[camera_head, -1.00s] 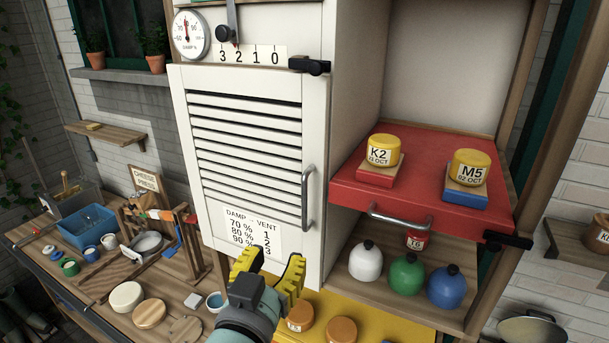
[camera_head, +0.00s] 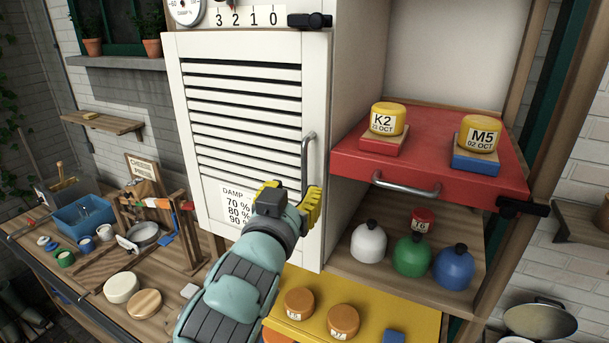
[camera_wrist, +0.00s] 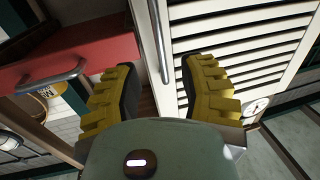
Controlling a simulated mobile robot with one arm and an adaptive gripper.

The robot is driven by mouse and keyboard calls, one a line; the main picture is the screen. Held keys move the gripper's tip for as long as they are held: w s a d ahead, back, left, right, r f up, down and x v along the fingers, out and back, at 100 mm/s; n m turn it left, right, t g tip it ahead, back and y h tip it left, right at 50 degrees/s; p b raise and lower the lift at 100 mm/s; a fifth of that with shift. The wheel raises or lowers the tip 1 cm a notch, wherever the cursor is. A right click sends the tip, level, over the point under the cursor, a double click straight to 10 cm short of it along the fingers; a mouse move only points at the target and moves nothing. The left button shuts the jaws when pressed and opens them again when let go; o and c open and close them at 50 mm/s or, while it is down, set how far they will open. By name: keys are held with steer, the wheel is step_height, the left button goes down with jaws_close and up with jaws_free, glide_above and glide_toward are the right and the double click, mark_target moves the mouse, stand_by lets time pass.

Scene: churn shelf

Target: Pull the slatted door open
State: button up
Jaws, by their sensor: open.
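The white slatted door (camera_head: 250,165) is shut in the cabinet front, with a vertical metal handle (camera_head: 306,165) along its right edge. My gripper (camera_head: 293,200) is open, with yellow ridged fingers, at the lower part of the handle in the head view. In the wrist view the fingers (camera_wrist: 163,85) are spread apart with nothing between their pads. The handle shows there beyond the fingertips (camera_wrist: 157,40), between the two fingers and nearer the right one. My gripper hides part of the vent label (camera_head: 233,205) in the head view.
A red drawer (camera_head: 440,168) with a metal handle juts out right of the door, carrying two yellow-lidded jars. White, green and blue bottles (camera_head: 412,255) stand below it. A yellow tray (camera_head: 370,322) lies underneath. A cluttered bench (camera_head: 100,270) is at left.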

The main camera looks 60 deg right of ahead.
mark_target(304, 176)
steer(key=shift+b+x, duration=0.85)
steer(key=shift+b, duration=0.05)
steer(key=p+x, duration=0.1)
steer(key=x, duration=0.2)
steer(key=shift+d+r, duration=0.1)
steer(key=shift+r, duration=0.05)
steer(key=shift+p+x, duration=0.9)
steer(key=shift+x, duration=0.15)
steer(key=shift+d, duration=0.1)
steer(key=shift+o, duration=0.5)
jaws_close()
